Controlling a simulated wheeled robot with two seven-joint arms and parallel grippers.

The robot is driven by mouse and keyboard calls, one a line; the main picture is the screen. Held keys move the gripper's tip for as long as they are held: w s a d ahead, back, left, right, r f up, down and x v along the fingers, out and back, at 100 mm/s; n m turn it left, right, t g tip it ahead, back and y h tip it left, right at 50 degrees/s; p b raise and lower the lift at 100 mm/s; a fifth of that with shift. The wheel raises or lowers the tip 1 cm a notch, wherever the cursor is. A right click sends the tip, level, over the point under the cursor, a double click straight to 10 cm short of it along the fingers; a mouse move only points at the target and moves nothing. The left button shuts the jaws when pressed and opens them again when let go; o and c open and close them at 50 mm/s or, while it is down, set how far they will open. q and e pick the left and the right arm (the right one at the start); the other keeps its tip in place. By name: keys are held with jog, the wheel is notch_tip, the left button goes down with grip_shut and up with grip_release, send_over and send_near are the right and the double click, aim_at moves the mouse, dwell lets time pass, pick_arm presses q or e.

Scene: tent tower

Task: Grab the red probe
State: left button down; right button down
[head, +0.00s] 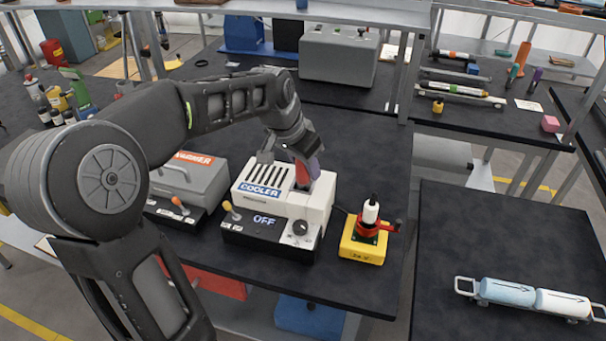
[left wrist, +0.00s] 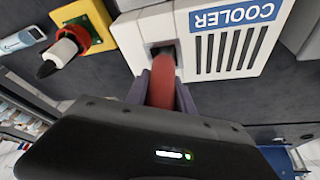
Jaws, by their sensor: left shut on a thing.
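The red probe (left wrist: 162,82) stands at the square opening of the white cooler (head: 302,206), and its far end reaches into that opening. The cooler's blue label and slots also show in the left wrist view (left wrist: 192,32). My left gripper (head: 308,168) is above the opening, shut on the probe, with a purple-grey finger on each side of it in the left wrist view (left wrist: 162,90). In the head view the fingers mostly hide the probe (head: 302,173). The cooler's display reads OFF. My right gripper is in neither view.
A grey warmer (head: 196,180) stands left of the cooler. A yellow box (head: 361,248) with a red part and a white, black-tipped piece stands close to its right. A grey box (head: 340,55) is behind.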

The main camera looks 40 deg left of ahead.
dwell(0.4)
pick_arm(q)
notch_tip(320, 180, up, 10)
jog(key=shift+r+b, duration=0.1)
jog(key=shift+b, duration=0.2)
